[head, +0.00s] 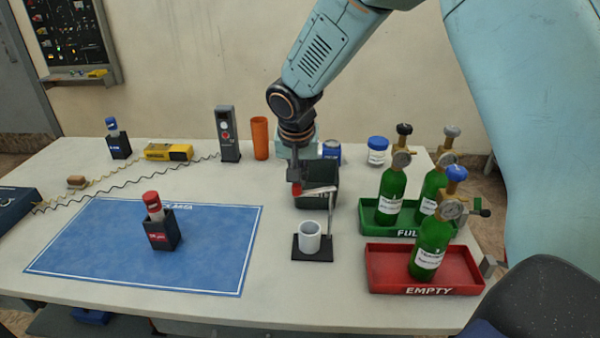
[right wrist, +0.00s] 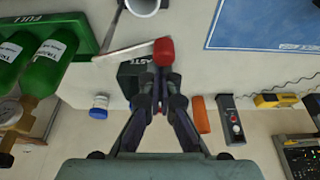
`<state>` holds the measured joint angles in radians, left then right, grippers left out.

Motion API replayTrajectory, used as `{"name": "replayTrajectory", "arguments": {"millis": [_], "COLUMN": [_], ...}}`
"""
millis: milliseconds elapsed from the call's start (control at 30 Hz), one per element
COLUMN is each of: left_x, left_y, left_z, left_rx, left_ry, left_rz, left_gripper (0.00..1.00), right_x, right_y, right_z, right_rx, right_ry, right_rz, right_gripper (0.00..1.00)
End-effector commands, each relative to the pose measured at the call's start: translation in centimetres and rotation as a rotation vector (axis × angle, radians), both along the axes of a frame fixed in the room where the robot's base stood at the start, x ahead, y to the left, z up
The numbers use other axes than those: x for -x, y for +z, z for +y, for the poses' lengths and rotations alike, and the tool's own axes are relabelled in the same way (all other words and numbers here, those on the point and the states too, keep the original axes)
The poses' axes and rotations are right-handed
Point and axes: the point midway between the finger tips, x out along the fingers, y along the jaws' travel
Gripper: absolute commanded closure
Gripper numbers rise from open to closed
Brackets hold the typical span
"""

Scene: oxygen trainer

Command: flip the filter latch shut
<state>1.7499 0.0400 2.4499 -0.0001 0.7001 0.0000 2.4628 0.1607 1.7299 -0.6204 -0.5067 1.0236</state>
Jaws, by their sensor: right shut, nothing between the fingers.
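The filter stand has a white cup (head: 309,238) on a dark base (head: 312,254), with a thin upright post (head: 331,214) beside it. The latch is a pale lever (head: 320,190) reaching left from the top of the post, with a red knob at its end. In the right wrist view the lever (right wrist: 122,51) and red knob (right wrist: 164,50) lie just beyond the fingertips. My right gripper (head: 295,186) is shut and empty, right at the knob; whether it touches cannot be told. The cup shows partly in the right wrist view (right wrist: 143,6). My left gripper is out of view.
A dark waste bin (head: 318,202) stands just behind the lever. To the right are a green tray (head: 368,214) and a red tray (head: 377,274) with green bottles. A blue mat (head: 110,250) lies left, holding a dark holder (head: 162,232) with a red-capped item.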

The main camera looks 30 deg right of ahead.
Motion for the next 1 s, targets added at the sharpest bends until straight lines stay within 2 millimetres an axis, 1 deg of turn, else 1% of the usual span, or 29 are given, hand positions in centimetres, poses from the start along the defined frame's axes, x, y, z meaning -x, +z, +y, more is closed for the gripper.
{"name": "replayTrajectory", "arguments": {"millis": [167, 400, 1000], "left_x": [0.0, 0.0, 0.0], "left_y": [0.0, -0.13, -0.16], "left_z": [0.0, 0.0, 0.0], "left_rx": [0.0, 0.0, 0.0], "left_ry": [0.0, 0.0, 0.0], "left_rz": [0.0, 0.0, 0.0], "left_gripper": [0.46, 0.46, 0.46], "right_x": [0.59, 0.97, 1.09], "right_y": [0.03, -0.03, -0.06], "right_z": [0.27, 0.36, 0.36], "right_rx": [0.0, 0.0, 0.0], "right_ry": [0.105, 0.101, 0.098], "right_rz": [-0.001, 0.0, 0.002], "right_gripper": [1.0, 1.0, 1.0]}}
